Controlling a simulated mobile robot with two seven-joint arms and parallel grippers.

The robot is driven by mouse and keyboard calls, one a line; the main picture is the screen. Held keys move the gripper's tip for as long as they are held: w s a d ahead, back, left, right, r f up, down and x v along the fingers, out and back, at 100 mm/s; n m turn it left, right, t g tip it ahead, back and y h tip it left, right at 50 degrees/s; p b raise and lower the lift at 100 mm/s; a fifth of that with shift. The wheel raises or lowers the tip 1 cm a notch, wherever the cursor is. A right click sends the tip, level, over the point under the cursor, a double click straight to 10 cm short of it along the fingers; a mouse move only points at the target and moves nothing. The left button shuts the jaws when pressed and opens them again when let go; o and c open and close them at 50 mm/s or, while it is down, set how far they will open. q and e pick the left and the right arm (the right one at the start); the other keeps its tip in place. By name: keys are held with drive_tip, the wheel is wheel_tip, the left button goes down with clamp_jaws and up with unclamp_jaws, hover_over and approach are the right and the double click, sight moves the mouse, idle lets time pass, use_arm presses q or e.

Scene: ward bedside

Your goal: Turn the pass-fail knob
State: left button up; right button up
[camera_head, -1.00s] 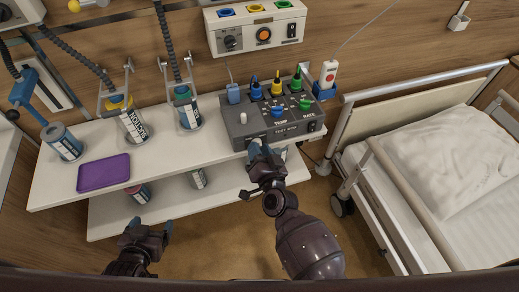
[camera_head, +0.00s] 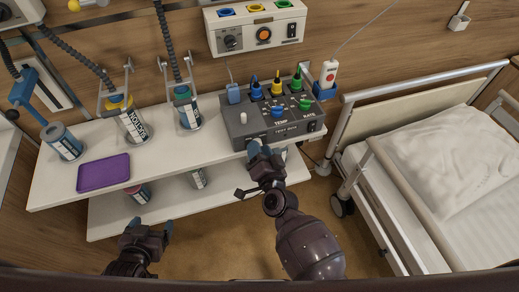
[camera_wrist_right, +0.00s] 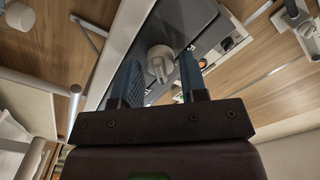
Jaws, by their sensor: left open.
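A grey test box (camera_head: 238,135) stands on the upper white shelf, with knobs and plugs on its top. In the right wrist view a light grey knob (camera_wrist_right: 160,60) sits on the box's dark face, ahead of my right gripper (camera_wrist_right: 160,75). The blue fingers stand on either side of the knob, with a visible gap. I cannot tell how deep the knob is between them. My left gripper (camera_head: 151,224) is open and empty, low in front of the shelves.
A purple tray (camera_head: 104,173) lies on the upper shelf (camera_head: 58,190), with several labelled canisters on hoses nearby. A white wall unit (camera_head: 255,30) hangs above the box. A bed with a rail (camera_head: 425,80) is close on the right. Bare floor lies between the grippers.

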drive_tip(key=shift+o, duration=1.3)
drive_tip(key=shift+s, duration=0.1)
drive_tip(key=v, duration=1)
drive_tip(key=shift+s+d, duration=0.15)
drive_tip(key=shift+s, duration=0.15)
drive_tip(key=s+d+f+n+g+h, duration=0.2)
drive_tip(key=s+d, duration=0.1)
drive_tip(key=d, duration=0.5)
drive_tip(key=s+d+f+n+g+h, duration=0.1)
drive_tip(key=s+d+f+n+h, duration=0.1)
drive_tip(key=d, duration=0.6)
drive_tip(key=s+d+f+n+g+h, duration=0.1)
drive_tip(key=s+d, duration=0.3)
drive_tip(key=d, duration=0.4)
drive_tip(key=shift+d+f+n+g+h, duration=0.15)
drive_tip(key=shift+f+n+g+h, duration=0.3)
drive_tip(key=shift+n+g, duration=0.35)
